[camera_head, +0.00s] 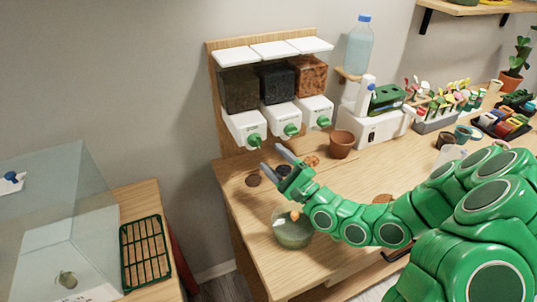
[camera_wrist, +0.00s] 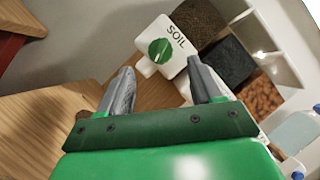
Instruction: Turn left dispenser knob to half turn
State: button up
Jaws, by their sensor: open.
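The dispenser stands at the back left of the table, with three bins side by side on a wooden back panel. The left dispenser knob (camera_head: 254,141) is green and round, on the front of the left white dispenser body (camera_head: 240,126). In the wrist view the knob (camera_wrist: 160,51) shows a pale pointer mark, on a white front lettered SOIL. My gripper (camera_head: 274,160) is open and empty, just below and a little right of the left knob in the head view. In the wrist view its two grey fingers (camera_wrist: 160,84) are spread, with the knob beyond the gap between them.
The middle knob (camera_head: 291,130) and right knob (camera_head: 323,121) are close beside it. A terracotta pot (camera_head: 341,144), a glass bowl (camera_head: 292,228) and a white machine (camera_head: 375,126) stand on the table. Small dark piles (camera_head: 253,181) lie below the dispensers.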

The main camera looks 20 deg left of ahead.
jog(key=shift+v, duration=0.9)
